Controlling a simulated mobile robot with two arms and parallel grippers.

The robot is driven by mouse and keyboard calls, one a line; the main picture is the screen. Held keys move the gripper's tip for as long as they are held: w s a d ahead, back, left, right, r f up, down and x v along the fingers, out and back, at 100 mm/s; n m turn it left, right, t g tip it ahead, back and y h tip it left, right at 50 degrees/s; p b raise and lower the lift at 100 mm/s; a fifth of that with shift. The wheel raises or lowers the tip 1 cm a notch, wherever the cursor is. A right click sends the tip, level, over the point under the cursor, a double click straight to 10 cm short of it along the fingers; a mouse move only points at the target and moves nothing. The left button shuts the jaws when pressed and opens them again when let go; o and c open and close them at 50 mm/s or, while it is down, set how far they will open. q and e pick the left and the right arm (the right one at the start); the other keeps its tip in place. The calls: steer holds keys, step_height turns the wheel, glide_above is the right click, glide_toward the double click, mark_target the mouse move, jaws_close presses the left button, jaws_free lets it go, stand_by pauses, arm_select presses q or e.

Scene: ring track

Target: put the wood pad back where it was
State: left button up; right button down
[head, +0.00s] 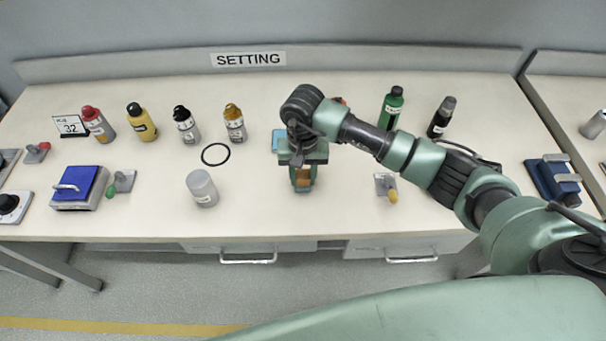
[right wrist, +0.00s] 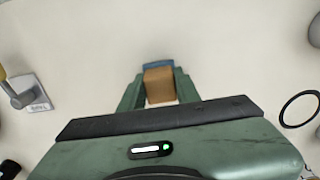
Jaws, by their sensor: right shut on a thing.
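The wood pad is a brown block (head: 303,178) at the middle of the bench, partly hidden by my right gripper. My right gripper (head: 303,184) points down and is shut on it. In the right wrist view the brown block (right wrist: 158,87) sits between the two green fingers (right wrist: 158,97). A blue edge (right wrist: 157,65) shows just beyond the block; I cannot tell whether it is part of it. A light blue flat thing (head: 277,141) shows behind and left of the gripper, partly hidden. I cannot tell whether the block touches the bench. My left gripper is not in view.
A black ring (head: 215,154) and a grey-white cylinder (head: 202,188) are left of the gripper. Several bottles, one green (head: 391,108), stand along the back. The bench front around the gripper is clear.

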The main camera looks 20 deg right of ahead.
mark_target(303, 175)
steer(key=shift+f, duration=0.2)
steer(key=c, duration=1)
jaws_free()
steer(key=shift+r, duration=0.1)
steer(key=shift+r, duration=0.1)
step_height(303, 175, up, 12)
steer(key=b, duration=0.3)
